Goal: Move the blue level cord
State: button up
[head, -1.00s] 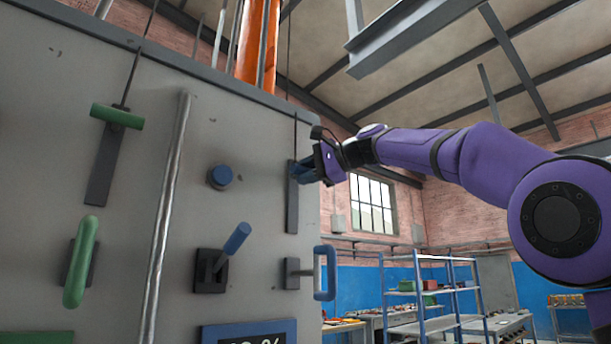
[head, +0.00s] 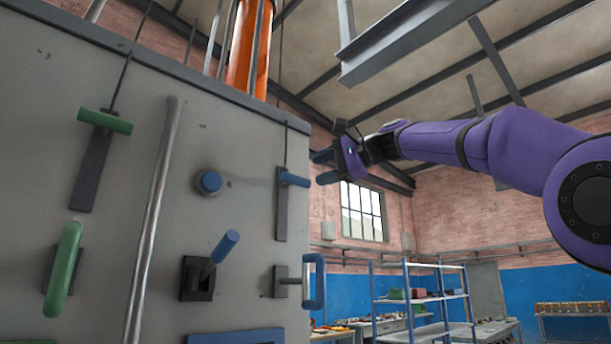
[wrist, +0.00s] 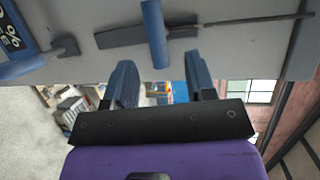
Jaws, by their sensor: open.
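The blue level cord's handle (head: 294,179) is a short blue bar on a dark plate at the panel's right edge, with a thin cord running up from it. In the wrist view the blue handle (wrist: 155,34) stands out from the panel, beyond my fingertips and between their lines. My gripper (head: 322,168) is open and empty, a little right of the handle and apart from it. In the wrist view my gripper's two blue fingers (wrist: 160,66) are spread wide.
The grey panel (head: 235,120) also carries a green cord handle (head: 105,121), a green loop handle (head: 63,268), a blue knob (head: 209,182), a blue lever (head: 224,246) and a blue loop handle (head: 318,281). A shelf rack (head: 425,295) stands farther back. The space right of the panel is free.

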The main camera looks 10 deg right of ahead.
jog(key=v, duration=0.3)
jog(key=shift+s+d, duration=0.1)
jog(key=shift+d, duration=0.05)
dwell(0.7)
jog(key=s+d+f+n+g+h, duration=0.1)
jog(key=s+d+f+h, duration=0.3)
jog(key=s+f, duration=0.6)
jog(key=s+d+f+n+g+h, duration=0.1)
jog(key=s+d+f+n+h, duration=0.3)
jog(key=s+f, duration=0.6)
jog(key=s+d+f+n+g+h, duration=0.1)
jog(key=s+d+f+h, duration=0.4)
jog(key=f, duration=2.5)
jog(key=s+d+n, duration=0.1)
jog(key=s+d, duration=0.1)
jog(key=s, duration=0.4)
jog(key=shift+f+n+g, duration=0.3)
jog(key=shift+f, duration=0.05)
